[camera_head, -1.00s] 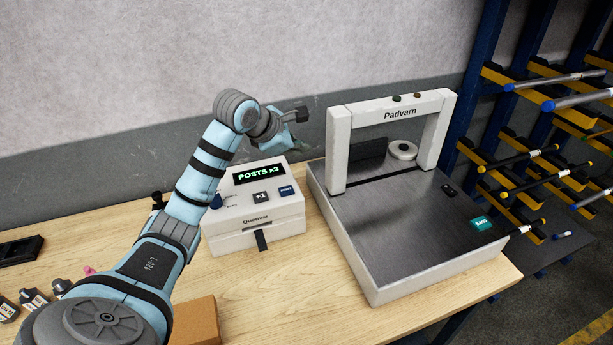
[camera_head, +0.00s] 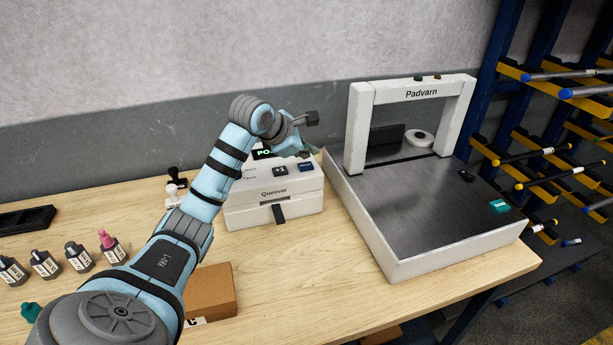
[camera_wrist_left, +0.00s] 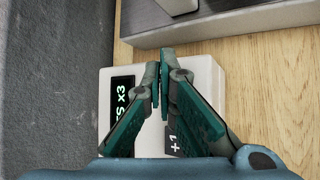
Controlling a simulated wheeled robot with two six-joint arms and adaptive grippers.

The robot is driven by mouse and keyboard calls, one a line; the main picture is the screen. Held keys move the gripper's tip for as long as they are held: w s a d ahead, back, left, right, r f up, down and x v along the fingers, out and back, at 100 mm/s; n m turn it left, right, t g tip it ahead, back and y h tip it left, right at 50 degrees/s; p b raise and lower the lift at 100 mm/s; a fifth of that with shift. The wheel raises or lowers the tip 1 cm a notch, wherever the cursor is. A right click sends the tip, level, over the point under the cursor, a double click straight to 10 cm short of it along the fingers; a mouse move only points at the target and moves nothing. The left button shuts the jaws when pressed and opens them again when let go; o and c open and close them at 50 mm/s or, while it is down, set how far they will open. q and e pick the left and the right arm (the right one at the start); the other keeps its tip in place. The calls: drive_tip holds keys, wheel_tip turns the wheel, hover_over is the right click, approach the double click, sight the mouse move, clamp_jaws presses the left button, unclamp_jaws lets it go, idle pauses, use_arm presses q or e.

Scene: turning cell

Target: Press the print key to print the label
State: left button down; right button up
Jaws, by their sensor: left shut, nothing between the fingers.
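The white Quenvar label printer (camera_head: 274,203) stands on the wooden bench. Its dark blue print key (camera_head: 306,167) is at the top right, beside the dark +1 key (camera_head: 280,171). My left gripper (camera_head: 313,152) is shut and empty, just above and behind the print key in the head view; I cannot tell whether it touches. In the left wrist view the closed fingers (camera_wrist_left: 162,70) are over the printer top, between the display (camera_wrist_left: 120,100) ending in "x3" and the +1 key (camera_wrist_left: 173,142). The print key is not visible there. My right gripper is not in view.
A white Padvarn unit (camera_head: 362,222) with an arch stands right of the printer. A cardboard box (camera_head: 212,287) and several small bottles (camera_head: 78,257) are at the left front. A blue rack (camera_head: 487,100) with rods stands at the right.

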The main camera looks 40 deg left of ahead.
use_arm(q)
drive_tip(key=shift+s+a+f, duration=0.1)
drive_tip(key=shift+f, duration=0.35)
drive_tip(key=shift+w+f, duration=0.1)
drive_tip(key=shift+w, duration=0.35)
drive_tip(key=shift+s, duration=0.15)
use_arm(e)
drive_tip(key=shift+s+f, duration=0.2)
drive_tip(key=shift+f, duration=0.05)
use_arm(q)
drive_tip(key=shift+f, duration=0.35)
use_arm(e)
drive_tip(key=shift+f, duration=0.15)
